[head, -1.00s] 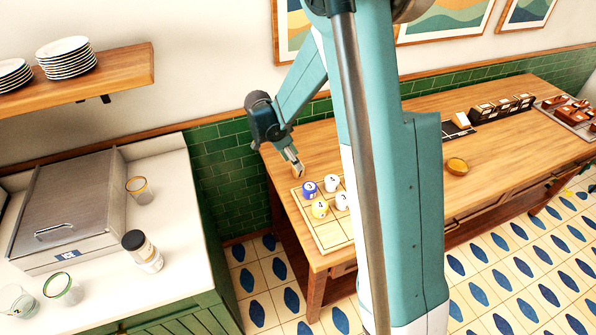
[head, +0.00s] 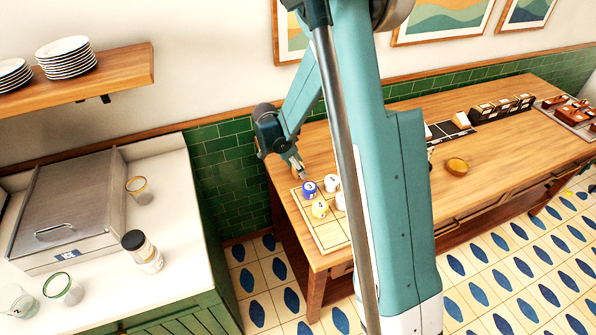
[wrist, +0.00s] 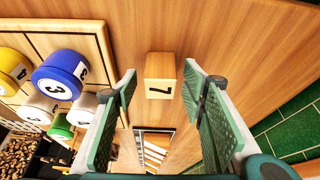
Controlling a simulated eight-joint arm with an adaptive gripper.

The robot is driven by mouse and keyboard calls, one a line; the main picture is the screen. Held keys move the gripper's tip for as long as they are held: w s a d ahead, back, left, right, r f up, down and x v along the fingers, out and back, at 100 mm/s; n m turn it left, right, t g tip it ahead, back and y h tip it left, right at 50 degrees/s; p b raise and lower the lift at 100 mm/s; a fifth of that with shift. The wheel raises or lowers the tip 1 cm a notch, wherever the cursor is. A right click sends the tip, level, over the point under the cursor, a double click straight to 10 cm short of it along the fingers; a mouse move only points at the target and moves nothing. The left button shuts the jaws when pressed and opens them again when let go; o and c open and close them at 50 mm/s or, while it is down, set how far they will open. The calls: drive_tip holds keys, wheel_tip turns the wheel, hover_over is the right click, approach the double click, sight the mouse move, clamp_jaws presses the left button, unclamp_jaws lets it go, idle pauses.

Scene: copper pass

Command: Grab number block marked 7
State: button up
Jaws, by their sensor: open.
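The wooden block marked 7 (wrist: 160,68) stands on the wooden counter in the wrist view, its black digit turned sideways. My gripper (wrist: 160,82) is open, with one green finger to the left of the block and the other to the right. The block appears in the gap ahead of the fingertips, with no clear contact. In the head view my gripper (head: 298,172) hangs low over the counter's left end; I cannot make out the block there.
A blue piece marked 3 (wrist: 60,76), a yellow piece (wrist: 12,70) and white pieces stand on a light wooden board (wrist: 92,28), left of the gripper. The board (head: 330,235) also shows in the head view. Green wall tiles (wrist: 290,130) lie at right.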

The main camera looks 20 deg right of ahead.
drive_tip(key=shift+c, duration=0.5)
drive_tip(key=c, duration=0.8)
drive_tip(key=shift+c, duration=0.2)
drive_tip(key=shift+r, duration=0.1)
drive_tip(key=shift+r, duration=4.95)
